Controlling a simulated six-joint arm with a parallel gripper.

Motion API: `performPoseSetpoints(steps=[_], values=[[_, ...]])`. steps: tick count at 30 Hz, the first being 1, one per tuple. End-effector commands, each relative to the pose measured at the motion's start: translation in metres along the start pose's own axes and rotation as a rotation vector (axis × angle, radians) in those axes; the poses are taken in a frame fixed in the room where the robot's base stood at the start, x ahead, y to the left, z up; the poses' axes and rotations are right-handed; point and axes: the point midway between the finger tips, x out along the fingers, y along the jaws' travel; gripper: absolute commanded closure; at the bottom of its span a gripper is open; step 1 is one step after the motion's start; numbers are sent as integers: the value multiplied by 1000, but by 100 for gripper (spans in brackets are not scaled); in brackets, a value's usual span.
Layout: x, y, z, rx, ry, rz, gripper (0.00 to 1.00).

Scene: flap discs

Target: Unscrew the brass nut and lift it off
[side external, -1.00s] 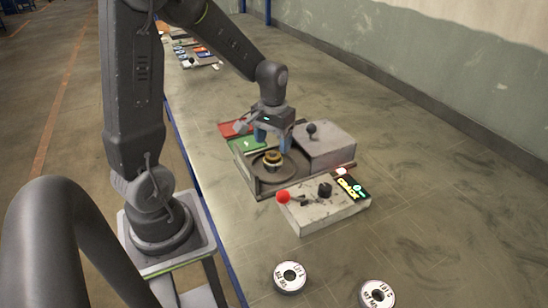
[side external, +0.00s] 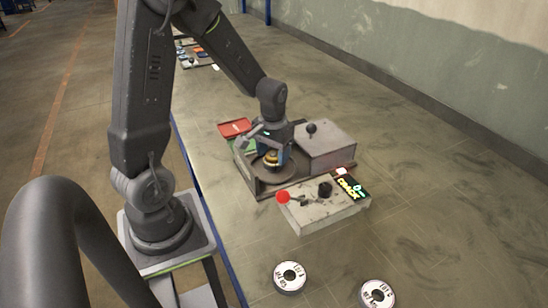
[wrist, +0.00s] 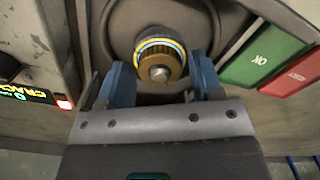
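The brass nut (wrist: 160,66) is a ribbed gold ring around a grey threaded shaft end (wrist: 159,73) in the wrist view. A ring with yellow, white and blue bands sits behind it, on a dark round plate (wrist: 118,35). In the side view the nut (side external: 271,159) shows small above the plate. My gripper (wrist: 160,64) is open, with one blue finger on each side of the nut. A gap shows between each finger and the nut in the wrist view. I cannot tell how deep the fingertips reach.
A grey block with a black knob (side external: 325,140) stands right of the plate. In front is a control box (side external: 322,212) with a red ball lever and a lit display reading CRACK. Green OK (wrist: 262,55) and red (wrist: 292,76) trays lie behind. Two labelled discs (side external: 290,277) (side external: 377,294) lie near.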

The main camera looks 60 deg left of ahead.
Motion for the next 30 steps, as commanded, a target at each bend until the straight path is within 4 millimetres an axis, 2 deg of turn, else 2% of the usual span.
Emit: performPoseSetpoints(steps=[1, 13, 17, 30], values=[[0, 0, 0, 0, 0, 0, 45], [0, 0, 0, 0, 0, 0, 83], [0, 0, 0, -37, 1, 0, 83], [0, 0, 0, -629, 1, 0, 83]])
